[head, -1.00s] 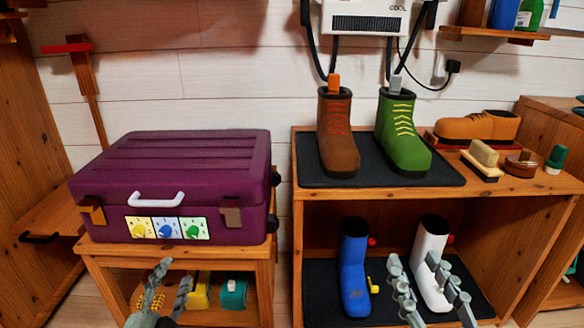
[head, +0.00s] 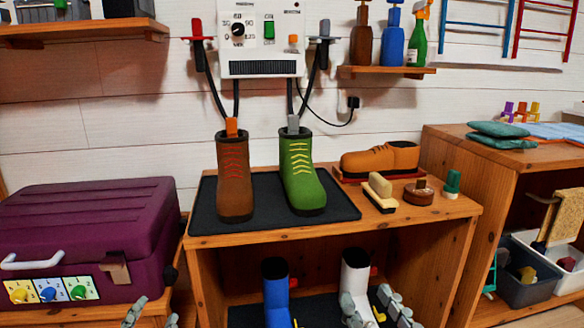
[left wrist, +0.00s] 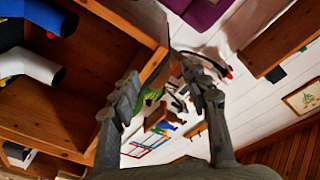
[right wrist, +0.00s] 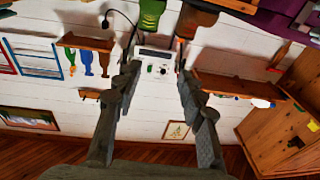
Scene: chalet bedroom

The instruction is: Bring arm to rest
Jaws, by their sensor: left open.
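My left gripper (head: 150,314) is at the bottom edge of the head view, in front of the gap between the purple case and the boot bench. Its fingers also show apart, with nothing held, in the left wrist view (left wrist: 160,80). My right gripper (head: 370,298) is at the bottom of the head view, in front of the lower shelf and overlapping the white boot (head: 355,272). In the right wrist view (right wrist: 158,76) its fingers are spread and empty. Most of both arms is hidden below the head view.
A wooden boot bench (head: 400,222) carries a brown boot (head: 234,180) and a green boot (head: 302,180) on a black mat. A blue boot (head: 276,290) stands below. The purple case (head: 90,225) is at left. Another shelf unit (head: 480,170) stands at right.

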